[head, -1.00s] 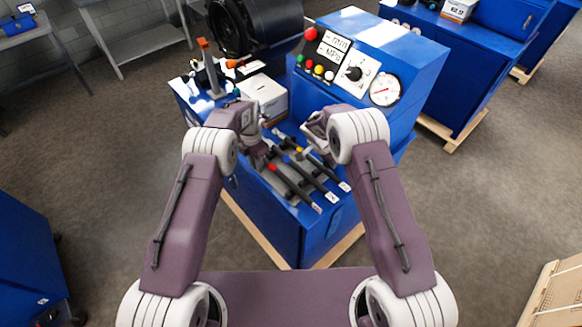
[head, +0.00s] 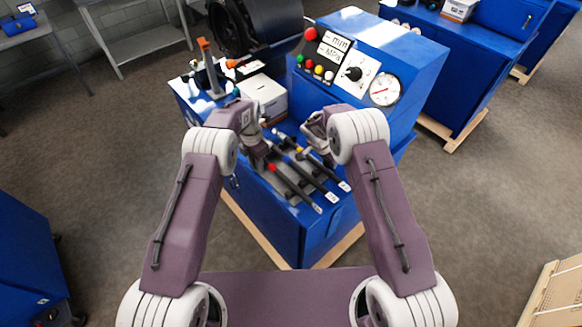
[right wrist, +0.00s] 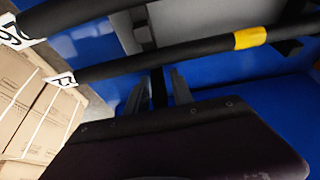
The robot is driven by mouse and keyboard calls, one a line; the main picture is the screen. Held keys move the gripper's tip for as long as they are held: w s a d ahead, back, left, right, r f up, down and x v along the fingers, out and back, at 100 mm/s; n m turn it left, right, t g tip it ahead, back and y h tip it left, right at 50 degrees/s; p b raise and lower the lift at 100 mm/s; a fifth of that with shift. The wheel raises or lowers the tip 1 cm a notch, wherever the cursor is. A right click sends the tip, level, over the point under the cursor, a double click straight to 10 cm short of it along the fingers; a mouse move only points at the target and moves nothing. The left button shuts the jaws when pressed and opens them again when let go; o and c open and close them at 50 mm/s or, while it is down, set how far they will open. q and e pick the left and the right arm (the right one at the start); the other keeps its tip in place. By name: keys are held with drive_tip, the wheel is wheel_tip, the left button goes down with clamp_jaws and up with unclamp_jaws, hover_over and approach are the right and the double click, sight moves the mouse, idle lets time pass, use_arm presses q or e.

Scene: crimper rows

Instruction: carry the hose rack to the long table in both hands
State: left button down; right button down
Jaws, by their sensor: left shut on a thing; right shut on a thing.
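The hose rack (head: 294,198) is grey and carries several black hoses with coloured bands and white end tags. In the head view it is over the front top of the blue crimper bench; I cannot tell whether it touches it. My left gripper (head: 268,157) is shut on the rack's left end, its fingertips mostly hidden. My right gripper (head: 318,142) is at the rack's far right side; in the right wrist view its fingers (right wrist: 158,92) are shut on a dark upright part of the rack, beside a hose with a yellow band (right wrist: 250,38).
The blue crimper bench (head: 272,222) has a control panel (head: 340,60), a white box (head: 262,97) and a black crimper head behind the rack. Grey tables (head: 135,40) stand at the back left. A blue cabinet (head: 30,255) is at left. Open floor lies around the bench.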

use_arm(q)
drive_tip(key=shift+w+r, duration=0.15)
drive_tip(key=shift+r, duration=0.05)
use_arm(e)
drive_tip(key=shift+w+r, duration=0.15)
